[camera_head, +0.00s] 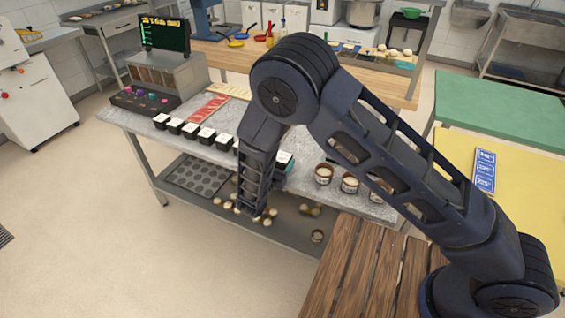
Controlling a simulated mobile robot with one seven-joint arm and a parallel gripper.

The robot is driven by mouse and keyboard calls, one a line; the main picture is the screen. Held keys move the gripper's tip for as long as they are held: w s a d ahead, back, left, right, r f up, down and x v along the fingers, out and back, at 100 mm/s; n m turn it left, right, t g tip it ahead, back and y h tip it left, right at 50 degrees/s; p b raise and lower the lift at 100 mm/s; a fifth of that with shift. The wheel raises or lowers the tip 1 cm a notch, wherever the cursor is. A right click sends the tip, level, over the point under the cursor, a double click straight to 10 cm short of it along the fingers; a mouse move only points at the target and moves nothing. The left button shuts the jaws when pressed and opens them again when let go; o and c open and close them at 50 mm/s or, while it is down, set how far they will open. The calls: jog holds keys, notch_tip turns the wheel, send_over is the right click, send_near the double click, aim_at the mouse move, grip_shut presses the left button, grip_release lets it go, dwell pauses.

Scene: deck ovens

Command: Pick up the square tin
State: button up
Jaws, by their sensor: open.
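Several small black square containers with white tops stand in a row on the grey work table (135,122). The leftmost black container (160,121) is upright, and another black container (207,137) stands further along the row. The right end of the row is hidden by my arm. I cannot tell which of these is the square tin. A white and teal item (286,160) shows partly behind my arm. My gripper (250,212) points down in front of the table's near edge. It is open, and I see nothing held in it.
Round tins (323,174) stand right of my forearm. A dark muffin tray (200,176) and several small pale items lie on the lower shelf (225,218). A display unit (165,75) stands at the table's left end. A slatted wooden surface (345,270) is near right. The left floor is clear.

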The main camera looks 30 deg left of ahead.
aim_at(285, 154)
jog(key=w, duration=0.4)
jog(key=shift+w+a, duration=0.1)
jog(key=shift+w, duration=0.05)
jog(key=c, duration=0.9)
jog(key=shift+o, duration=0.2)
jog(key=shift+r, duration=0.1)
notch_tip(285, 154, up, 20)
